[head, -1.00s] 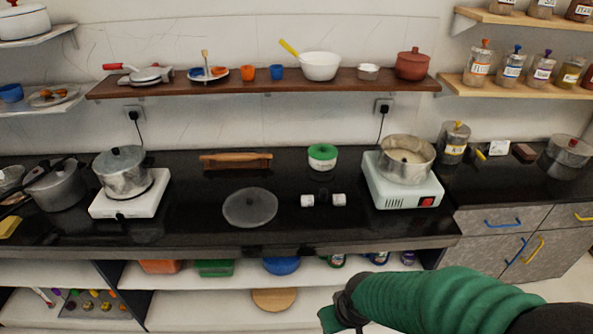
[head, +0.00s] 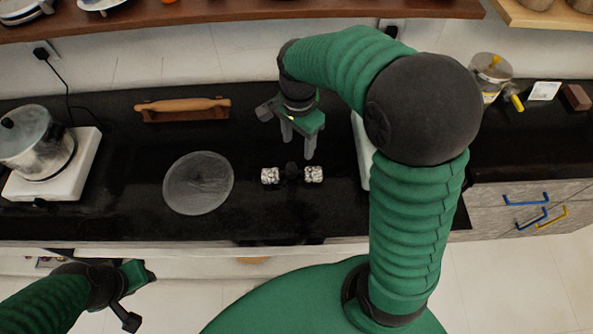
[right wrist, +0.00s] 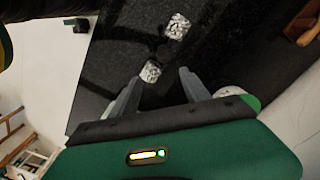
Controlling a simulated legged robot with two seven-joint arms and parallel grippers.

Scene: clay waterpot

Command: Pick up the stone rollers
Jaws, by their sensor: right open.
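The stone rollers (head: 314,174) lie on the black counter in the head view, two speckled white ends joined by a dark middle piece. My right gripper (head: 298,147) points down just behind them, fingers apart and empty. In the right wrist view, one white end of the stone rollers (right wrist: 150,72) shows between the fingertips of my right gripper (right wrist: 160,78), and the other lies beyond. The fingers look apart from the rollers. My left gripper (head: 136,294) is low at the left, in front of the counter edge; its finger opening is unclear.
A round translucent lid (head: 198,183) lies left of the rollers. A wooden rolling pin on a stand (head: 182,108) is behind it. A pot (head: 32,142) stands at far left. My right arm hides much of the stove at right. A shelf (head: 230,14) overhangs the back.

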